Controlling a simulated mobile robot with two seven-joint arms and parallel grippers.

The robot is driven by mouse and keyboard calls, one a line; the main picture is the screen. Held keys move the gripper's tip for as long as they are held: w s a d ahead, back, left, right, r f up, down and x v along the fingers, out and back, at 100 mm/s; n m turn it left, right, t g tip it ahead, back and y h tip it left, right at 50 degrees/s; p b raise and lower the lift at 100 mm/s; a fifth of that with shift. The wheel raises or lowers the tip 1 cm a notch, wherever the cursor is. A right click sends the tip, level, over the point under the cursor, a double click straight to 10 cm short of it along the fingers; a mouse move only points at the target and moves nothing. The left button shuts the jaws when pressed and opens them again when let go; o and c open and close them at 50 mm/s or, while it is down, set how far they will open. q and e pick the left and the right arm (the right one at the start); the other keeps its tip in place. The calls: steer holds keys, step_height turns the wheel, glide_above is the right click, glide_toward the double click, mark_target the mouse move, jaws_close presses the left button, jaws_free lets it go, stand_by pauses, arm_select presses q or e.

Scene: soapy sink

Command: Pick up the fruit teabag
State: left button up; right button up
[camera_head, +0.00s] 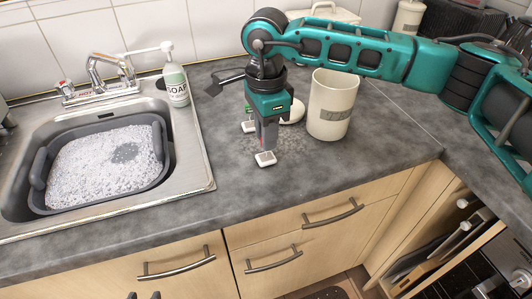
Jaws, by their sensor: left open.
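My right gripper (257,142) hangs low over the counter beside the beige mug (333,104), its arm coming in from the right. Its two pale fingertips are apart, one nearer and one farther, with nothing visible held between them. A small green patch shows behind the gripper, mostly hidden; I cannot tell whether it is a teabag. No fruit teabag can be made out clearly. Two small dark tips at the bottom edge appear to be my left gripper (143,295), apart and in front of the lower cabinet.
A white round dish (292,111) is partly hidden behind my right gripper. The sink (188,150) at left holds a grey basin (168,160) of suds. A soap bottle (176,84) stands at its back corner. The counter (300,185) in front is clear.

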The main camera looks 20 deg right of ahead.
jaws_close()
steer(key=shift+r, duration=0.2)
stand_by(0.3)
step_height(320, 180, up, 20)
steer(key=shift+f, duration=0.15)
